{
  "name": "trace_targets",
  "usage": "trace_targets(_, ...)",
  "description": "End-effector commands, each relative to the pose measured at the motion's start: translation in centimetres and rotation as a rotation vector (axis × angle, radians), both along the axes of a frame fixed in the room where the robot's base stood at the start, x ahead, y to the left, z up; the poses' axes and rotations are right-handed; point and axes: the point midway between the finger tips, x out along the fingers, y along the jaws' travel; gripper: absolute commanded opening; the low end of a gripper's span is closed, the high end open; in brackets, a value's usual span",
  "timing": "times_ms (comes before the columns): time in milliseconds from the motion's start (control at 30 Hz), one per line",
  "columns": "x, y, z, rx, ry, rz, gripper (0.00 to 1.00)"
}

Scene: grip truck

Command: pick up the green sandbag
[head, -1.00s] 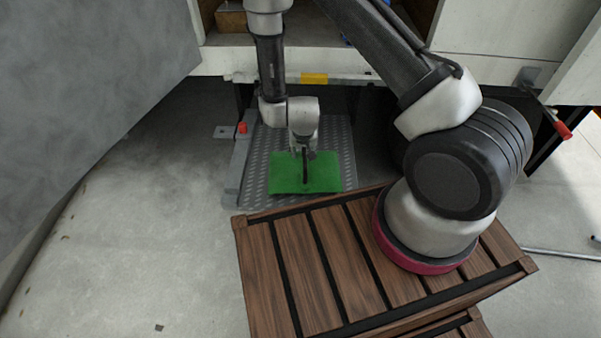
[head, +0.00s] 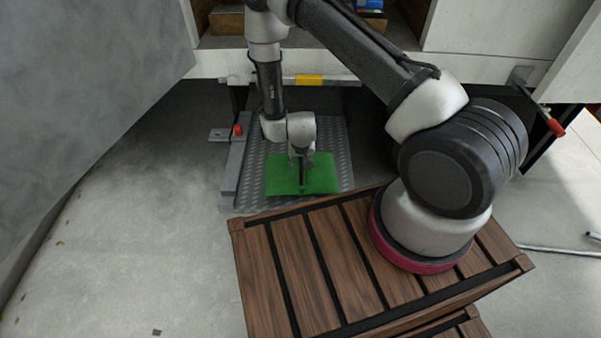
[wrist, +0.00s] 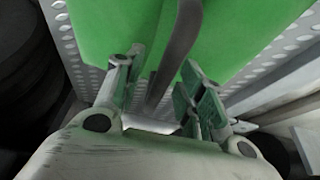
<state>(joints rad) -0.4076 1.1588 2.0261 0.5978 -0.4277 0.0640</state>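The green sandbag (head: 322,178) lies flat on a grey metal tread plate in front of the truck. A dark strap handle runs across its top. My gripper (head: 301,165) points down over the sandbag at the handle. In the wrist view, my gripper (wrist: 160,85) has its two fingers apart, one on each side of the dark handle (wrist: 183,40), with the green sandbag (wrist: 235,35) beyond them. I cannot tell whether the fingertips touch the bag.
The tread plate (head: 335,140) has a side rail with a red knob (head: 238,130) at its left. The truck bed edge (head: 400,67) is just behind. A wooden slatted crate (head: 325,265) stands in front, under my arm's base. Open concrete floor (head: 130,220) lies to the left.

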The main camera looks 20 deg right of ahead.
Motion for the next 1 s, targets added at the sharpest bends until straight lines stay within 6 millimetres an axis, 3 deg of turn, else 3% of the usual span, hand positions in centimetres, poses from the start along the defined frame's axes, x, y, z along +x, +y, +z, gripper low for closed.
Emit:
trace_targets(533,0.01,0.02,-0.39,0.0,0.0,0.0,0.39)
trace_targets(733,0.0,0.01,-0.39,0.0,0.0,0.0,0.03)
trace_targets(1000,0.0,0.01,-0.39,0.0,0.0,0.0,0.0)
